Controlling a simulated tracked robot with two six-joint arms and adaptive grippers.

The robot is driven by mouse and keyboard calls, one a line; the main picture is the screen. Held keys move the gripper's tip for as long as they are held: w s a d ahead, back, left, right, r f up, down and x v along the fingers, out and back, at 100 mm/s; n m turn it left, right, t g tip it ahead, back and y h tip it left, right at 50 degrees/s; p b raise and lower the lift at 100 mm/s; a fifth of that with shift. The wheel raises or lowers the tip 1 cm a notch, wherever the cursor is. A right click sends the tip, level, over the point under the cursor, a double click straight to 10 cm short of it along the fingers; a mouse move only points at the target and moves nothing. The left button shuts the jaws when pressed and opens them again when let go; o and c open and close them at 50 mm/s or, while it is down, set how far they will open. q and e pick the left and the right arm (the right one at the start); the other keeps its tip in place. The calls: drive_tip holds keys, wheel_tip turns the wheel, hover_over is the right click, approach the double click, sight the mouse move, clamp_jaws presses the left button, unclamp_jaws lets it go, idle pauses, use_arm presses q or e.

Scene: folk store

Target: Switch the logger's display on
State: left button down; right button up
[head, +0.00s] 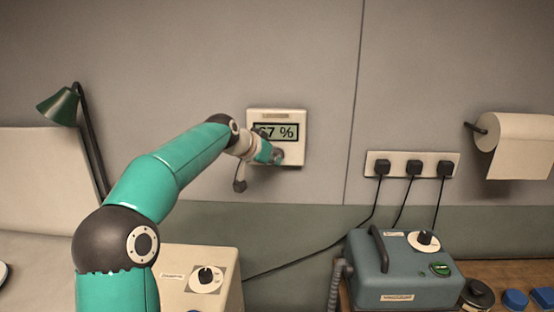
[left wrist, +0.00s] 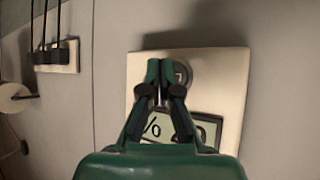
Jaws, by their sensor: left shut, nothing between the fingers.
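The logger (head: 292,115) is a cream square box on the wall. Its display (head: 289,131) is lit pale green and shows dark characters ending in "7 %"; my arm partly hides the left digit. A round grey button (head: 278,155) sits below the display. The logger also shows upside down in the left wrist view (left wrist: 228,75), with the button (left wrist: 184,73) beside my fingertips. My left gripper (head: 269,154) is shut and empty, its tips at the button; I cannot tell whether they touch it. My right gripper is not in view.
A socket strip (head: 398,172) with plugs and cables is on the wall to the right, near a paper roll (head: 520,135). A teal machine (head: 405,275) and a cream box with a dial (head: 190,262) stand below. A green lamp (head: 60,106) is at left.

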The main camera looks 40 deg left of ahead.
use_arm(q)
drive_tip(key=s+d+b, duration=0.4)
drive_tip(key=shift+s, duration=0.3)
idle(0.3)
idle(0.3)
